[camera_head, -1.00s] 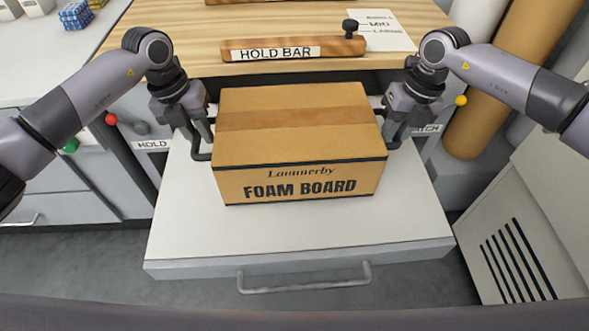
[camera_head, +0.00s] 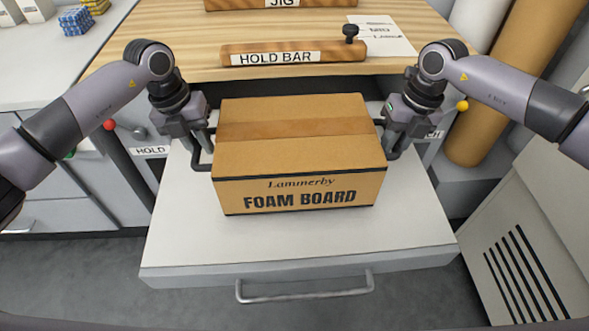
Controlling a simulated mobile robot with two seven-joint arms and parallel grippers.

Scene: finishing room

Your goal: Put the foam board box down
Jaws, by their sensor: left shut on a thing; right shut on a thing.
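The foam board box (camera_head: 298,155) is a closed brown carton with tape along its top and "Lammerby FOAM BOARD" on its front. It is upright over the pale pull-out shelf (camera_head: 290,245), in the middle of the head view. My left gripper (camera_head: 207,152) is shut on its left side. My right gripper (camera_head: 388,142) is shut on its right side. The box's underside is hidden, so I cannot tell whether it touches the shelf.
Behind the box is a wooden bench top (camera_head: 200,45) with a hold bar (camera_head: 293,52) and a paper sheet (camera_head: 383,35). Bare shelf shows in front of the box, up to the front handle (camera_head: 305,291). Brown rolls (camera_head: 485,110) stand at right; a slotted cabinet (camera_head: 540,240) is at front right.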

